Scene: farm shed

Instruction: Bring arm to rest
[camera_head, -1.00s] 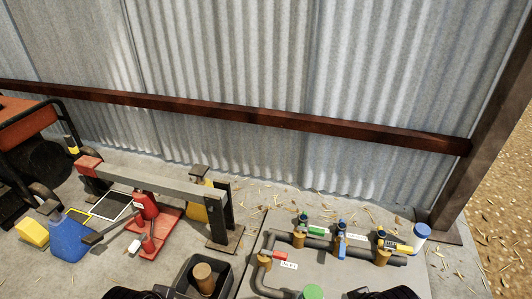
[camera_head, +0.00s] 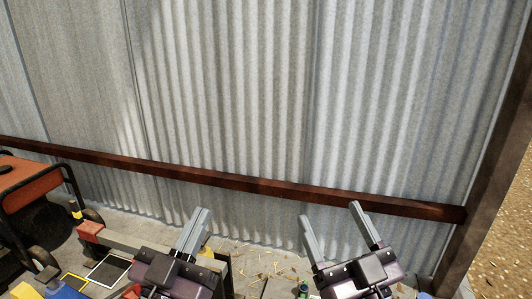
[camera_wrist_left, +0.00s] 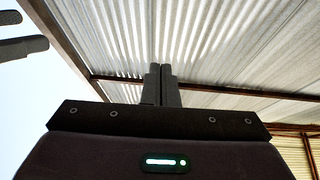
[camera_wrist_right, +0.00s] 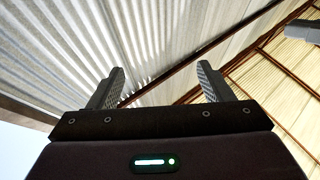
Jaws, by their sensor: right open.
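My left gripper (camera_head: 201,212) is raised in front of the corrugated wall in the head view, fingers pointing up. Its two fingers lie side by side, shut with nothing seen between them; the left wrist view shows them together too (camera_wrist_left: 161,70). My right gripper (camera_head: 330,213) is raised at a similar height to the right. Its fingers are spread wide and empty, also in the right wrist view (camera_wrist_right: 161,72). The two grippers are apart from each other. They hide much of the floor area behind them.
A corrugated wall (camera_head: 250,90) with a rusty rail (camera_head: 130,160) stands behind. An orange machine (camera_head: 35,190) is at the left. Low down are a grey beam with a red end (camera_head: 88,231), a blue container (camera_head: 65,292) and a framed floor marking (camera_head: 108,270). A post (camera_head: 470,240) is at the right.

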